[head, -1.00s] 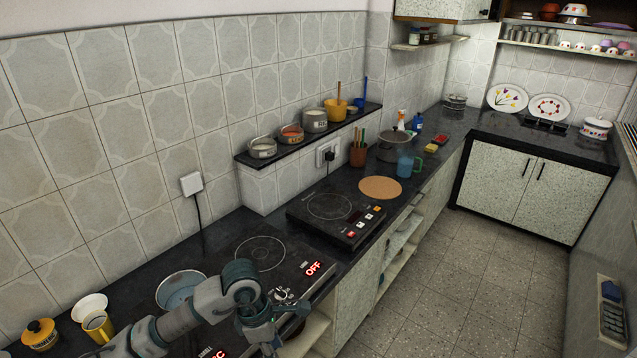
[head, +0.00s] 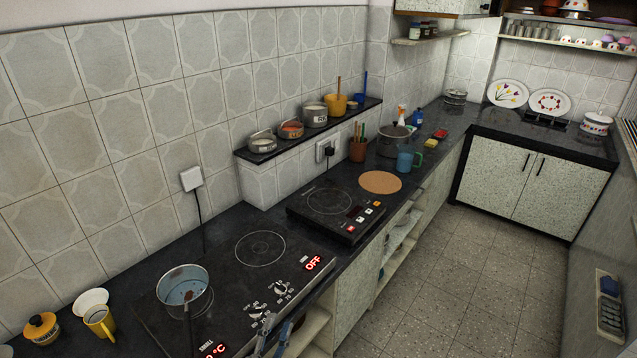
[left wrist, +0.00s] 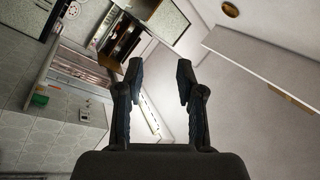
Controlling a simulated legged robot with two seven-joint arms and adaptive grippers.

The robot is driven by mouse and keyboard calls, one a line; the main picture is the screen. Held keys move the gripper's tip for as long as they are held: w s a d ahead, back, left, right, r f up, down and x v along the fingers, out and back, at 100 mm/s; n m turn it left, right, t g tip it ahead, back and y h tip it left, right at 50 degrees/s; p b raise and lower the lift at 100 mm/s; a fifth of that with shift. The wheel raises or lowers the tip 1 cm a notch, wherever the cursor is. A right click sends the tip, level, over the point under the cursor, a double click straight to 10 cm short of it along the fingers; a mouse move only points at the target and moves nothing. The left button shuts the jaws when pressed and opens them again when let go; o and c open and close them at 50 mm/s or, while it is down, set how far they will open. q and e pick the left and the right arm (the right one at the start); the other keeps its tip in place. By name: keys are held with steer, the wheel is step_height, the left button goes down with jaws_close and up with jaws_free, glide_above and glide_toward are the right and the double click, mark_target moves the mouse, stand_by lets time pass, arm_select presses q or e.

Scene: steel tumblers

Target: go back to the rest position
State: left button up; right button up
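My left gripper (head: 275,328) shows at the bottom edge of the head view, in front of the cooktop's knobs. In the left wrist view (left wrist: 159,70) its two dark fingers stand apart with nothing between them. The rest of the left arm is out of the head view. My right gripper is in neither view. Several steel tumblers (head: 527,33) stand on the wall shelf at the far right.
A blue-grey saucepan (head: 184,291) stands on the near cooktop (head: 226,277), which reads OFF. A second cooktop (head: 336,208) lies beyond. The floor (head: 450,285) at right is clear.

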arm_select(q)
steer(key=s+a+f+n+g+y, duration=0.3)
steer(key=s+a+f+n+g, duration=0.1)
steer(key=f, duration=0.5)
steer(key=s+a+f+n+g+y, duration=0.3)
steer(key=s+a+f+g, duration=0.1)
steer(key=f, duration=0.6)
steer(key=s+a+f+n+g, duration=0.2)
steer(key=s+f+g, duration=0.35)
steer(key=s, duration=0.45)
steer(key=s+a+f+n+g, duration=0.2)
steer(key=s+f+g, duration=0.3)
steer(key=s, duration=0.5)
steer(key=s+f+p, duration=0.2)
steer(key=f, duration=1)
steer(key=s+f+p, duration=0.2)
steer(key=f, duration=1)
steer(key=shift+s+d+f+m+p, duration=0.25)
steer(key=shift+s+f+m+p, duration=0.05)
steer(key=shift+s+f+p, duration=0.1)
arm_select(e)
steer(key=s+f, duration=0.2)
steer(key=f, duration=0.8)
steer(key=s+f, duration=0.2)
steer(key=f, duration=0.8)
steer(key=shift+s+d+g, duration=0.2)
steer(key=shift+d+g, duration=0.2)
arm_select(q)
steer(key=shift+w, duration=0.1)
